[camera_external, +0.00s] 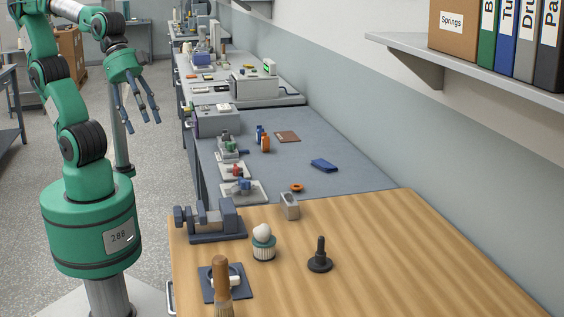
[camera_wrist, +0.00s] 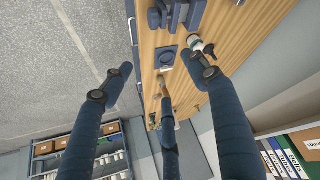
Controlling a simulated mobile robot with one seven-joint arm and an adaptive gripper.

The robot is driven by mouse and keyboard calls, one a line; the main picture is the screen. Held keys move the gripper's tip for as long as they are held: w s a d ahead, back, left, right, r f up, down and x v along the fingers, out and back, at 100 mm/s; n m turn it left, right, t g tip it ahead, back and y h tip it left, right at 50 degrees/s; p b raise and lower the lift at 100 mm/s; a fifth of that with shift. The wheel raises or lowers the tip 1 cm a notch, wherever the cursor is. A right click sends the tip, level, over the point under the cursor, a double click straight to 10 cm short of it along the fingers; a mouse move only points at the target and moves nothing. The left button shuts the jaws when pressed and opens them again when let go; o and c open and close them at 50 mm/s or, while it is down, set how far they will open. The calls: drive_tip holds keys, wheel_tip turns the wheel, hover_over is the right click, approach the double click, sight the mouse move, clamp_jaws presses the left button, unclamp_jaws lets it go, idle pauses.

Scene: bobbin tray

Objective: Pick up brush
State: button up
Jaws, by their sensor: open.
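The brush (camera_external: 221,280) stands at the near left of the wooden table, its brown wooden handle up and pale bristles down, cut off by the bottom edge of the external view. My gripper (camera_external: 138,108) hangs left of the table in the external view, well apart from the brush. Its dark blue fingers are spread and empty. In the wrist view my gripper (camera_wrist: 160,78) reaches towards the table edge. A small brown shape there, partly near one fingertip, may be the brush, but I cannot tell for sure.
The wooden table (camera_external: 400,250) holds a grey vise (camera_external: 215,221), a dark pad (camera_external: 240,286) with a white piece, a ribbed teal-and-white cup (camera_external: 263,246), a black knobbed tool (camera_external: 320,257) and a grey block (camera_external: 290,206). The table's right side is clear. A shelf (camera_external: 470,62) overhangs the right.

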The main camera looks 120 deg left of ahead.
drive_tip(key=w+d+f+n+t+h+p, duration=0.1)
drive_tip(key=w+d+t+p, duration=0.2)
drive_tip(key=w+d, duration=1.05)
drive_tip(key=w+d+n+t+h+p, duration=0.1)
drive_tip(key=w+d+t+p, duration=0.1)
drive_tip(key=w+d, duration=1.1)
drive_tip(key=w+d+f+n+y+p, duration=0.1)
drive_tip(key=w+f+y, duration=0.1)
drive_tip(key=f, duration=0.5)
drive_tip(key=w+f+n+t+y+p, duration=0.1)
drive_tip(key=w+f+y+p, duration=0.1)
drive_tip(key=f+y, duration=0.3)
wheel_tip(320, 180, down, 2)
drive_tip(key=shift+d+f+t+p, duration=0.1)
drive_tip(key=shift+d+t+p, duration=0.2)
drive_tip(key=shift+d, duration=0.05)
drive_tip(key=shift+w, duration=0.15)
drive_tip(key=b, duration=0.2)
approach(222, 293)
drive_tip(key=shift+w+a+r, duration=0.15)
drive_tip(key=shift+w+a, duration=0.1)
drive_tip(key=shift+w, duration=0.35)
drive_tip(key=shift+w+a+r, duration=0.1)
drive_tip(key=shift+w+a, duration=0.15)
drive_tip(key=shift+w, duration=0.4)
drive_tip(key=shift+w+a+r, duration=0.15)
drive_tip(key=shift+w+a, duration=0.1)
drive_tip(key=shift+w, duration=0.35)
